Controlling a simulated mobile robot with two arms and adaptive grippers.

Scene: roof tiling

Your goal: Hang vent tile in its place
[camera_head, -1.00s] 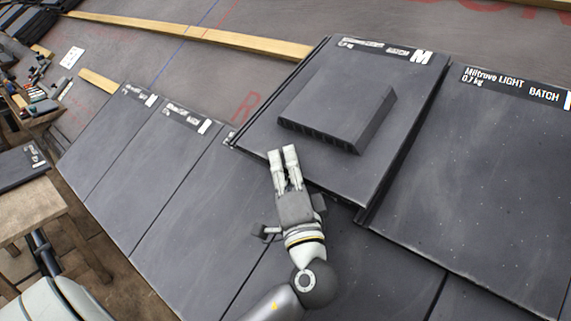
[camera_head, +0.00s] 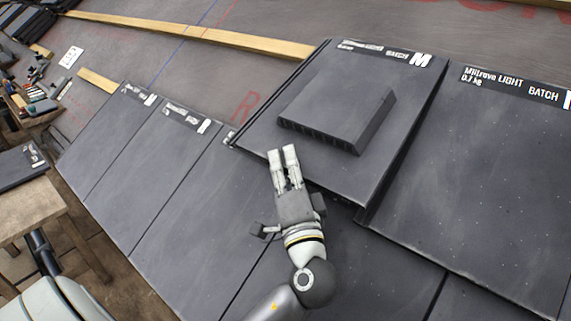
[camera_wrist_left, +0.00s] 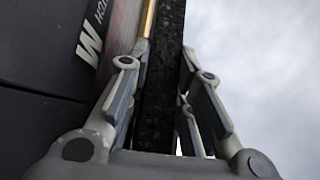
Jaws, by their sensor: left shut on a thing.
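The vent tile (camera_head: 290,115) is a dark grey square tile with a raised louvred box (camera_head: 338,110) in its middle and a label band marked M along its upper edge. It lies in the upper course, over the tops of the lower tiles. My left gripper (camera_head: 283,153) is at its lower edge, with the fingers shut on that edge. In the left wrist view the dark edge of the vent tile (camera_wrist_left: 162,85) stands between the two fingers (camera_wrist_left: 155,95). The tile's underside and how its top sits on the batten are hidden. My right gripper is out of view.
A neighbouring tile (camera_head: 480,165) lies right of the vent tile. Lower-course tiles (camera_head: 170,180) run to the left and below. A wooden batten (camera_head: 220,38) crosses the roof membrane above. A wooden stand (camera_head: 35,210) and a bench with tools (camera_head: 38,108) are at the left.

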